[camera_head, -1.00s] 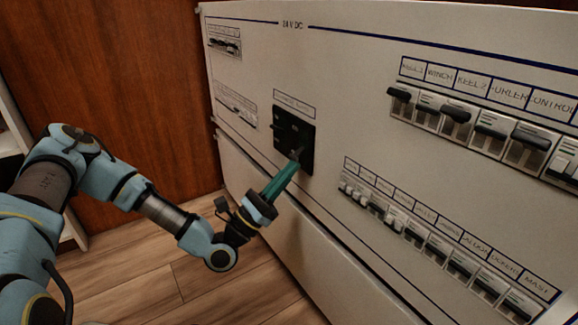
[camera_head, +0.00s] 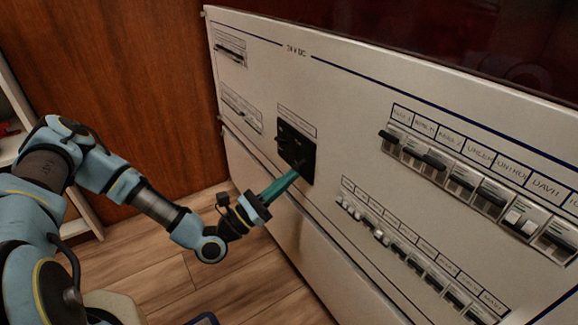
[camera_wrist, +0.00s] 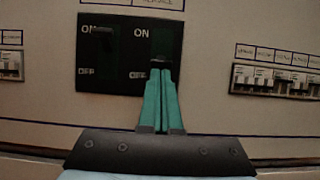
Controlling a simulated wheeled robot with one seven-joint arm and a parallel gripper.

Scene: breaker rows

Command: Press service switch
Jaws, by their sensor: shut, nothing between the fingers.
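The service switch panel (camera_head: 296,145) is a black plate on the white breaker cabinet, under a label strip. In the wrist view the black plate (camera_wrist: 103,68) carries two switches side by side, each marked ON at the top and OFF below. The label above is cut off by the frame's top edge. My gripper (camera_head: 294,172) is shut and empty, with green fingers. In the wrist view its fingertips (camera_wrist: 160,68) lie over the lower part of the right switch and hide its OFF end. I cannot tell whether they touch it.
The white cabinet (camera_head: 340,90) has a row of large breakers (camera_head: 455,180) at the upper right and a row of small breakers (camera_head: 405,250) below it. A wooden wall (camera_head: 130,70) is at the left.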

